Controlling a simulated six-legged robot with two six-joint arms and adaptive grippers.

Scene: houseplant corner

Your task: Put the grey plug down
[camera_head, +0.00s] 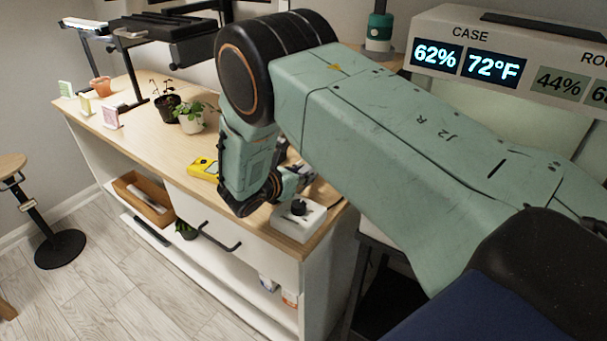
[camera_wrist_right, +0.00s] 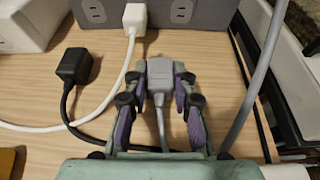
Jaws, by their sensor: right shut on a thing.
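The grey plug (camera_wrist_right: 160,76) is between the fingers of my right gripper (camera_wrist_right: 160,92) in the right wrist view. The fingers have purple pads and are shut on it, one on each side. Its grey cord runs back toward my wrist. The plug points at a grey outlet block (camera_wrist_right: 205,12), with bare wood showing between them. I cannot tell whether the plug touches the tabletop (camera_wrist_right: 208,52). In the head view my right gripper (camera_head: 292,180) is low over the bench's right end, and I cannot make out the plug. My left gripper is not in view.
A white plug (camera_wrist_right: 135,18) is at the block's front. A black plug (camera_wrist_right: 74,66) lies to the left on the wood. A thick grey cable (camera_wrist_right: 264,75) runs along the right. A white dial box (camera_head: 298,220) and yellow meter (camera_head: 203,168) are near my right gripper.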

